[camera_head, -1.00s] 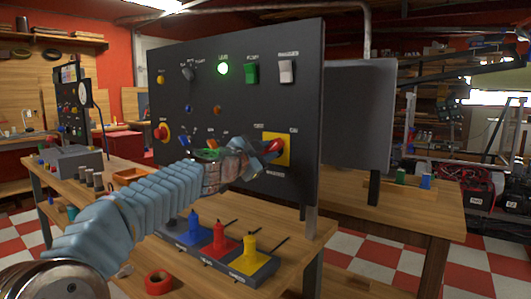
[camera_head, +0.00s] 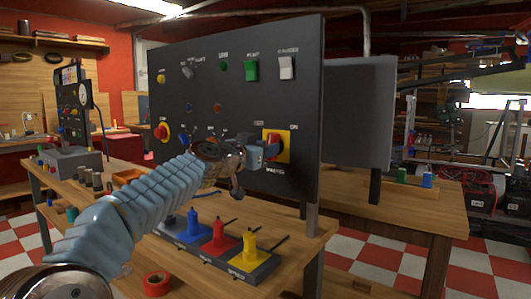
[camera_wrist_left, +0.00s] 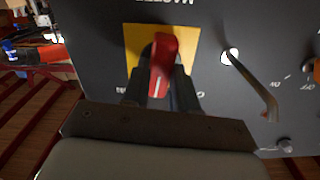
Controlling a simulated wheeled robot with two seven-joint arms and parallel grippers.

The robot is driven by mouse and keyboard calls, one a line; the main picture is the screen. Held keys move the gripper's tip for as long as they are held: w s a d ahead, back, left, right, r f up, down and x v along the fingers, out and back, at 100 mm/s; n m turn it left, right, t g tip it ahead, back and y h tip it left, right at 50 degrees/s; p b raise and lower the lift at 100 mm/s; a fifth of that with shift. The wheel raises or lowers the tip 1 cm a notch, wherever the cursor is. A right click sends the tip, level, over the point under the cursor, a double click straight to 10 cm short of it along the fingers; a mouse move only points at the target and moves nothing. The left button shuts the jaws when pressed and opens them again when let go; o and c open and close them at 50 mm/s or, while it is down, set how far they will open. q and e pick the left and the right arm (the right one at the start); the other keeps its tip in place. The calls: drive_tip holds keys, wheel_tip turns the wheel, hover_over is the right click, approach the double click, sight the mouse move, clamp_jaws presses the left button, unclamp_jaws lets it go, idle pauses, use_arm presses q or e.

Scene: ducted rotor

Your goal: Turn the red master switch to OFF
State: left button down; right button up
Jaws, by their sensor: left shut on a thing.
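The red master switch (camera_head: 268,137) is a red handle on a yellow plate (camera_head: 286,148) at the lower right of the dark upright panel. My left gripper (camera_head: 266,150) is at the switch, its fingers on either side of the handle and shut on it. In the left wrist view the red handle (camera_wrist_left: 163,62) stands nearly upright in the picture, between the two dark fingers (camera_wrist_left: 164,88). The fingers hide part of the handle and plate. The lamp (camera_head: 223,67) at the panel's top is dark. My right gripper is not in view.
Blue, red and yellow controls (camera_head: 250,246) stand on the bench below my arm. A bent metal lever (camera_wrist_left: 255,85) projects beside the switch.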

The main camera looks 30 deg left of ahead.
use_arm(q)
drive_tip(key=n, duration=1)
drive_tip(key=shift+n, duration=0.4)
idle(0.4)
drive_tip(key=c, duration=0.9)
unclamp_jaws()
drive_tip(key=s+b, duration=0.1)
drive_tip(key=s, duration=0.3)
drive_tip(key=s+b, duration=0.2)
drive_tip(key=s, duration=0.3)
drive_tip(key=s+a+b, duration=0.1)
drive_tip(key=s, duration=0.3)
drive_tip(key=shift+s+a+b, duration=0.1)
drive_tip(key=shift+s+b, duration=0.3)
